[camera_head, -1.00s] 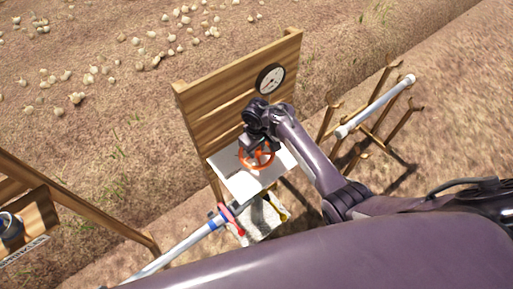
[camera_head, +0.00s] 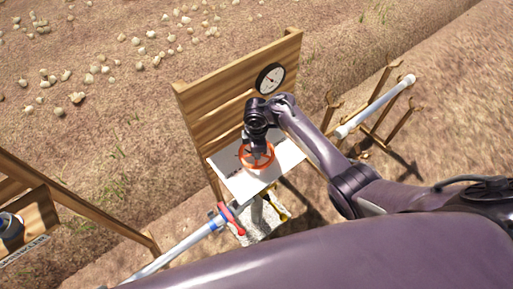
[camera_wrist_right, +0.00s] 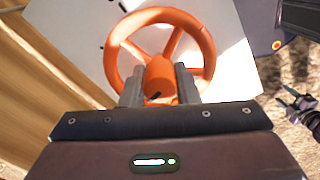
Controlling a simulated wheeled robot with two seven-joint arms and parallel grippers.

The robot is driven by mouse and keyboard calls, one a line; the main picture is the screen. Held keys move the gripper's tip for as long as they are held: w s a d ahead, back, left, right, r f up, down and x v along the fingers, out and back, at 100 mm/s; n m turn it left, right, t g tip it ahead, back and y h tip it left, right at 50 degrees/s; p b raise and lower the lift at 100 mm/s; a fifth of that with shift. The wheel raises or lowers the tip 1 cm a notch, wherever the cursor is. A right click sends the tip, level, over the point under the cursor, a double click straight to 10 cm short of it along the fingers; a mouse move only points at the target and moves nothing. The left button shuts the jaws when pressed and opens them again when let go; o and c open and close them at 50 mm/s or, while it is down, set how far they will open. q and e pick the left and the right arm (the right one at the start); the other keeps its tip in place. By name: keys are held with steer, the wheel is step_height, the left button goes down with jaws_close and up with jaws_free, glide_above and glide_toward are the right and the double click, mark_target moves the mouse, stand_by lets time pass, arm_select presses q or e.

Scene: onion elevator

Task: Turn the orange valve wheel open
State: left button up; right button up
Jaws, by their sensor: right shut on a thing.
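The orange valve wheel (camera_head: 257,156) lies over a white panel (camera_head: 246,184) in front of an upright wooden board. In the right wrist view the wheel (camera_wrist_right: 207,62) shows its rim, spokes and central hub. My right gripper (camera_head: 256,148) is above the wheel, reaching down into it. In the right wrist view its two grey fingers (camera_wrist_right: 159,88) are shut on the wheel, one on each side of the hub. A dark part with thin grey prongs at the right edge of that view may be my left gripper (camera_wrist_right: 300,102); its jaw state is unclear.
A round gauge (camera_head: 270,79) is on the wooden board (camera_head: 215,98). A pipe with a red handle (camera_head: 231,217) runs below the panel. A white pipe (camera_head: 375,106) rests on a wooden rack at right. Onions lie on the soil at upper left.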

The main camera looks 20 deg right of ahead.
steer(key=n, duration=0.4)
steer(key=shift+d+n, duration=0.1)
steer(key=shift+n, duration=0.2)
steer(key=n, duration=0.2)
steer(key=shift+w+n+b, duration=0.1)
steer(key=shift+n+b, duration=0.25)
steer(key=shift+n, duration=0.05)
steer(key=n+b, duration=0.1)
steer(key=n, duration=0.2)
steer(key=shift+n+b, duration=1.5)
steer(key=shift+n, duration=0.7)
steer(key=shift+r, duration=0.1)
steer(key=o, duration=1)
